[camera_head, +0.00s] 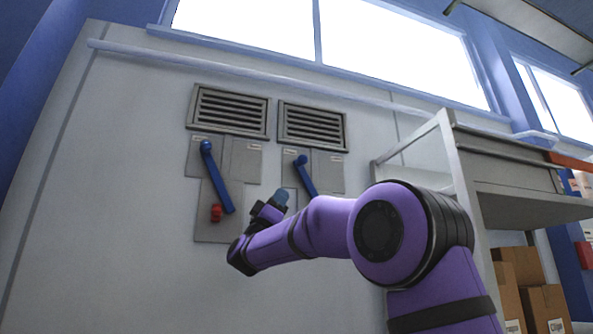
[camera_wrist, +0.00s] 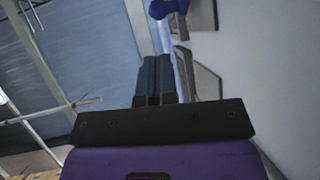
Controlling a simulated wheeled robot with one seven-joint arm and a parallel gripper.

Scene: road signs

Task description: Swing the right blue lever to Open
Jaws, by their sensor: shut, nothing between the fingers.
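The right blue lever (camera_head: 306,176) hangs from its pivot on a grey wall plate, below the right vent. Its handle slants down and to the right in the head view. My gripper (camera_head: 281,197) is just left of the lever's lower part in the head view, with my arm in front of the area below. In the wrist view the fingers (camera_wrist: 160,72) are together with nothing between them. A blue lever part (camera_wrist: 168,9) shows beyond the fingertips at the top. I cannot tell whether the fingers touch the lever. The small plate labels are unreadable.
A left blue lever (camera_head: 218,178) hangs slanted on its own plate, with a red knob (camera_head: 216,213) beside its lower end. Two vents sit above the plates. A shelf unit (camera_head: 471,190) stands to the right, with cardboard boxes (camera_head: 529,285) underneath. The wall at left is bare.

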